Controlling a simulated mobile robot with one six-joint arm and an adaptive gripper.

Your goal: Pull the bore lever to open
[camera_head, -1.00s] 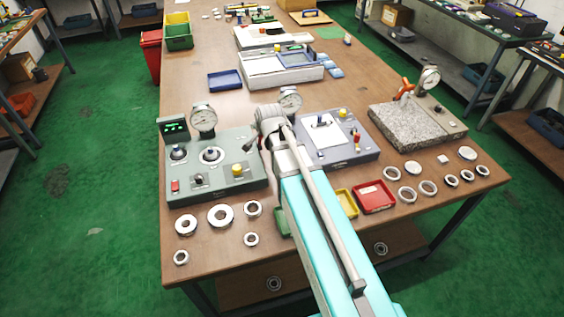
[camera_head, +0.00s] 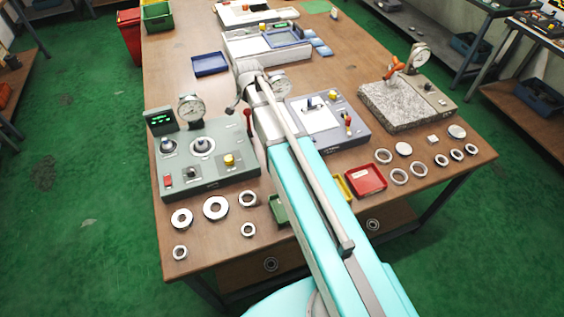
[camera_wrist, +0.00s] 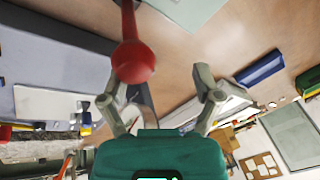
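A red lever (camera_head: 251,133) stands at the right side of the grey-green bore station (camera_head: 225,180), partly hidden by my arm in the head view. In the wrist view a red ball knob on a red rod (camera_wrist: 133,62) appears close up, left of centre. My gripper (camera_wrist: 160,80) has its two grey fingers spread wide with nothing held. The knob overlaps the left finger in the picture; whether they touch I cannot tell. In the head view my arm hides most of my gripper.
A grey station (camera_head: 345,148) with its own red-handled lever (camera_head: 348,122) stands right of my arm. A granite block with a dial gauge (camera_head: 395,105) is farther right. Metal rings (camera_head: 215,208) and a red tray (camera_head: 366,179) lie near the front edge.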

